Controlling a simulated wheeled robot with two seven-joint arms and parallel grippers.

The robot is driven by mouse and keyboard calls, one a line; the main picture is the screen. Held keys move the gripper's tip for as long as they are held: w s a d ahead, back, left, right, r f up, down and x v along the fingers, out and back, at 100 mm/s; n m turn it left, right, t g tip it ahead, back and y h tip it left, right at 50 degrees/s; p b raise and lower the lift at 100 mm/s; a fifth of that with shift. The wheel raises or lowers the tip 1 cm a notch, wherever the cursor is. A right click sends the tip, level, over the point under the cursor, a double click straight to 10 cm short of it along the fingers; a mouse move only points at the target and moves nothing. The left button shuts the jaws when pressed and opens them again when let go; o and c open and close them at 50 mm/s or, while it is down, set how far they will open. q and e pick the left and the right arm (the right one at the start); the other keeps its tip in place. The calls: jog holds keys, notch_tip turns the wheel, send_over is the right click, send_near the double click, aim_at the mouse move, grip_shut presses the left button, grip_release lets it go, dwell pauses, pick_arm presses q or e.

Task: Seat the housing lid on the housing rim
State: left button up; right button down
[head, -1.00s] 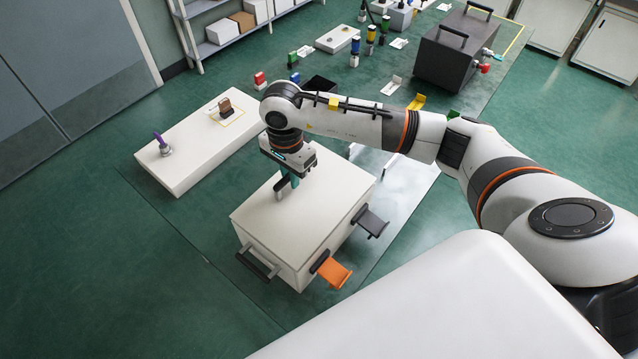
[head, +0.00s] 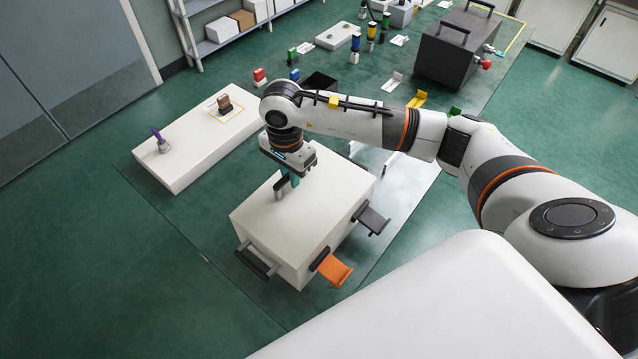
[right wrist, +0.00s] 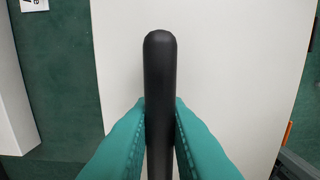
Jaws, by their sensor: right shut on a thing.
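A large white box-shaped housing (head: 268,243) stands in the middle of the head view, with a flat white top that I take for the lid (head: 325,195). My right gripper (head: 285,187) is over the far left part of this top, pointing down. In the right wrist view its teal fingers (right wrist: 160,125) are shut on a black bar handle (right wrist: 160,65), with the white lid surface beneath it. I cannot tell whether the lid touches the rim or stands apart from it. The rim itself is hidden. My left gripper is not in view.
An orange latch (head: 335,270) and a dark grey latch (head: 373,220) stick out from the housing's right side. A black handle (head: 258,265) is on its front. A low white table (head: 195,155) stands behind left. A dark grey box (head: 455,60) stands at the back right.

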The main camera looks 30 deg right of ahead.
jog(key=shift+f, duration=0.15)
dwell(0.3)
jog(key=c, duration=1.3)
grip_release()
notch_tip(320, 180, up, 12)
jog(key=shift+b, duration=1.15)
